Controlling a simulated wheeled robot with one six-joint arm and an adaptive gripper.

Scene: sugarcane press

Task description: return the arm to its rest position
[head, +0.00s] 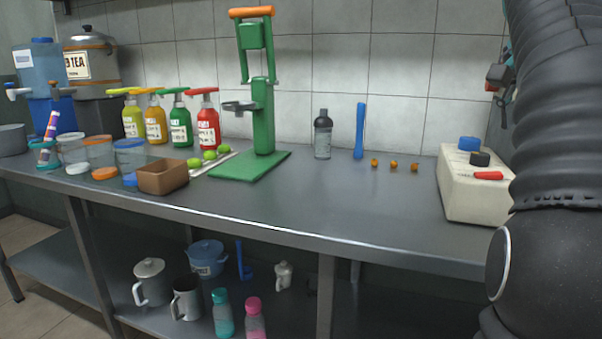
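My own dark arm (557,150) fills the right edge of the head view. Its ribbed upper part rises out of the top of the picture, and a rounded joint sits at the lower right. My gripper does not show clearly anywhere, so its fingers and anything in them are hidden. The arm covers part of the view beside the white block (478,205) at the counter's right end; I cannot tell whether they touch.
The steel counter (370,215) is clear at its front middle. A green press (262,115), syrup bottles (180,122), a brown box (163,177), a shaker (322,135) and a blue muddler (359,130) stand along it. Small dark objects (497,78) show beside my arm. Jugs and bottles fill the lower shelf.

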